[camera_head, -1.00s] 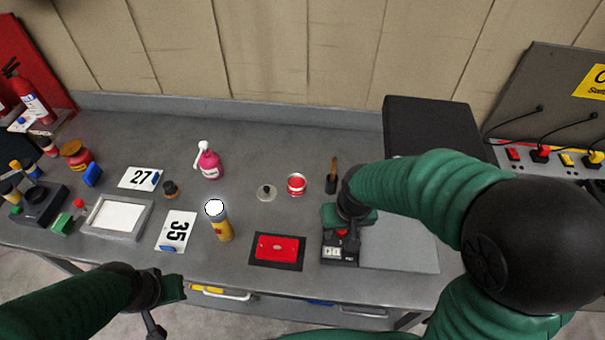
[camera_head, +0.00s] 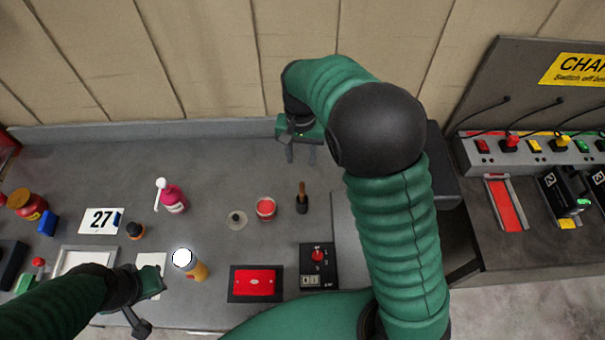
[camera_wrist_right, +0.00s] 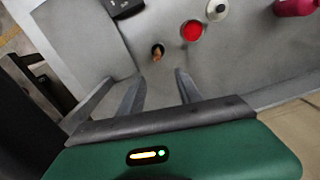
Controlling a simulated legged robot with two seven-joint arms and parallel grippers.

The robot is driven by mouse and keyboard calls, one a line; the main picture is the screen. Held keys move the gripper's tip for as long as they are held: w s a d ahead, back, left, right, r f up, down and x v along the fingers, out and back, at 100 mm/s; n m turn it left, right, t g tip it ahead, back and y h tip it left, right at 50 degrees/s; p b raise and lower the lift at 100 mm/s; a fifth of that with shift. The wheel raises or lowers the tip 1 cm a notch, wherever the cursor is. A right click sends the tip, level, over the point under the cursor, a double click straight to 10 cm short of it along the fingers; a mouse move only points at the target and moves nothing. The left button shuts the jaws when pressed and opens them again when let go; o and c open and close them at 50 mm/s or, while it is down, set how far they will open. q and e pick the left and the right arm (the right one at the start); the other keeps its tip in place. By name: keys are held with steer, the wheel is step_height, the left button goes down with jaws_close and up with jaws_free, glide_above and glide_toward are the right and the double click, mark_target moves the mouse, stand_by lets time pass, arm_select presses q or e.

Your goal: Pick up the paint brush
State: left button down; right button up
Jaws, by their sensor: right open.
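The paint brush (camera_head: 302,193) stands upright on the grey bench, its brown handle rising from a dark lower part or holder. In the right wrist view, the brush (camera_wrist_right: 157,51) is seen nearly end-on, beyond the fingertips. My right gripper (camera_head: 301,154) is open and empty, its fingers pointing down above the bench behind the brush, not touching it. In the right wrist view, the gap between its fingers (camera_wrist_right: 157,82) lines up roughly with the brush. My left gripper (camera_head: 148,305) is low at the left, over the bench's front; its finger opening is unclear.
A black switch box (camera_head: 319,268) and a red case (camera_head: 254,283) lie nearer the front. A pink bottle (camera_head: 171,196) and yellow canister (camera_head: 198,271) stand further left.

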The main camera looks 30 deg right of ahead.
steer(key=f, duration=0.2)
steer(key=s+a+f+p, duration=0.1)
steer(key=shift+a+f, duration=0.1)
glide_above(300, 192)
step_height(300, 192, down, 4)
steer(key=f+p, duration=0.1)
steer(key=f, duration=0.1)
steer(key=d+f+p, duration=0.1)
steer(key=f, duration=0.2)
steer(key=f+p, duration=0.1)
steer(key=f, duration=0.2)
steer(key=shift+d+f+p, duration=0.1)
steer(key=shift+d+p, duration=0.2)
steer(key=shift+a+f, duration=0.15)
steer(key=shift+f, duration=0.15)
steer(key=shift+w+a, duration=0.2)
steer(key=shift+a, duration=0.3)
steer(key=shift+c, duration=0.9)
steer(key=shift+a, duration=0.1)
steer(key=shift+c, duration=2.4)
steer(key=shift+d, duration=0.2)
steer(key=shift+c, duration=1.2)
arm_select(q)
steer(key=v, duration=0.3)
steer(key=a+v, duration=0.1)
steer(key=shift+w+r, duration=0.1)
steer(key=shift+r, duration=0.3)
arm_select(e)
steer(key=shift+d, duration=0.25)
jaws_close()
